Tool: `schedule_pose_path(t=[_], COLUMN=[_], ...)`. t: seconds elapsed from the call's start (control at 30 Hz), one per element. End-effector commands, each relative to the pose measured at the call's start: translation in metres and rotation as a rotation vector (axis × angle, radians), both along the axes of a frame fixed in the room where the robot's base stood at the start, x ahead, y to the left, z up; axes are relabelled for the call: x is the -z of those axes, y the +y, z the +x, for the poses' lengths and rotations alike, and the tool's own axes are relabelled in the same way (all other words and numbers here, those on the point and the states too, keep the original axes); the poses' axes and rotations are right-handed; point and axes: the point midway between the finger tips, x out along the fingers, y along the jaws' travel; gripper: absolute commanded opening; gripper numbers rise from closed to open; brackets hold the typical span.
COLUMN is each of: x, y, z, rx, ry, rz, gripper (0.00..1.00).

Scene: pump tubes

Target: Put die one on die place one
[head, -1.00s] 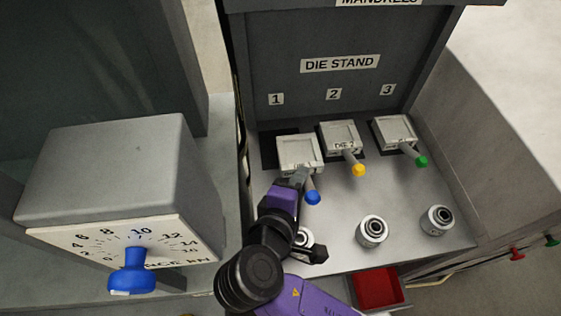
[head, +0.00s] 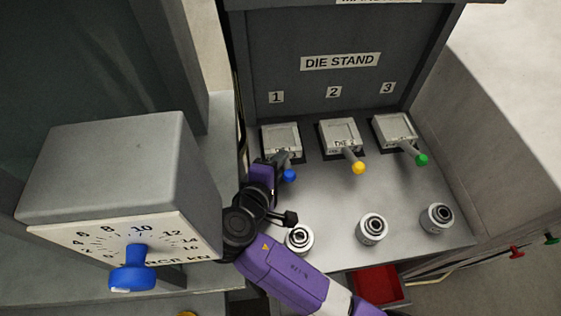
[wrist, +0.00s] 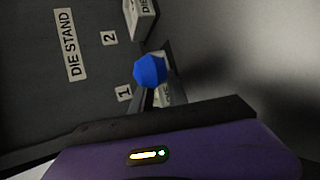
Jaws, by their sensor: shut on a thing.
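Die one is a pale square block (head: 281,137) with a blue-tipped handle. In the head view it sits over the dark die place one (head: 264,145), below the label 1, with only a thin dark edge showing around it. I cannot tell whether it rests fully on the place. My gripper (head: 284,160) is shut on its handle, in front of the block. The blue knob (head: 289,175) also shows in the wrist view (wrist: 150,71), where my gripper's body hides most of the die.
Die two (head: 340,134) with a yellow tip and die three (head: 394,129) with a green tip stand to the right. Three round metal pieces (head: 372,229) stand in front. A grey force box (head: 110,170) is at the left. A red tray (head: 377,286) is below.

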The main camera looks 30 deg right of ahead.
Motion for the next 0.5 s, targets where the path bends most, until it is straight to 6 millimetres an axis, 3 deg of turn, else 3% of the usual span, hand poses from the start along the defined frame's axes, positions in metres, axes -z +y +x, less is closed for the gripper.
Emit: schedule_pose_path(t=[0.2,0.23,0.27,0.5], x=[0.0001,0.0027,0.0024,0.0022], y=[-0.0001,-0.0001,-0.0001,0.0000], z=[0.0005,-0.0003,-0.0003,-0.0004], rx=[-0.001,0.000,0.000,0.000], ry=[-0.004,0.001,0.001,0.000], rz=[-0.002,-0.001,-0.001,0.000], gripper=[0.00,0.22,0.27,0.29])
